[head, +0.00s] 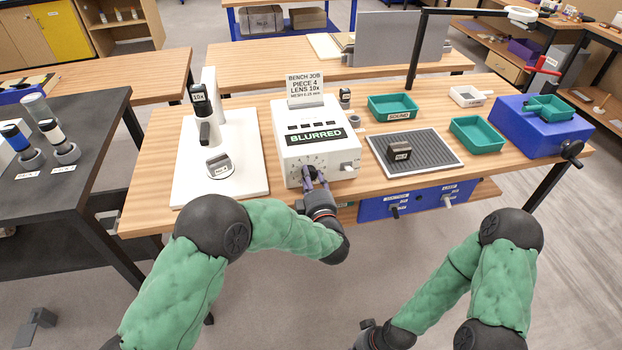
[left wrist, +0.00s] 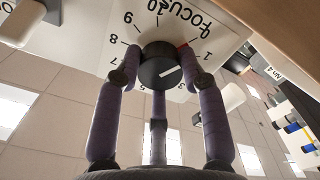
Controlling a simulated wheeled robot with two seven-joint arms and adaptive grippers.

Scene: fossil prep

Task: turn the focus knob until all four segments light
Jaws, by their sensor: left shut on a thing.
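The knob's white line points right and slightly up in the left wrist view, toward a finger that hides part of the scale. My left gripper (head: 312,176) is shut on the knob, its purple fingers (left wrist: 160,80) around it; in the head view they mostly hide it.
A white stand with a 10x lens (head: 200,98) is left of the box. A dark ribbed tray (head: 435,150) holding a small block is to the right, near green trays (head: 393,107) and a blue box (head: 540,135). A white lever (head: 347,167) protrudes beside the dial.

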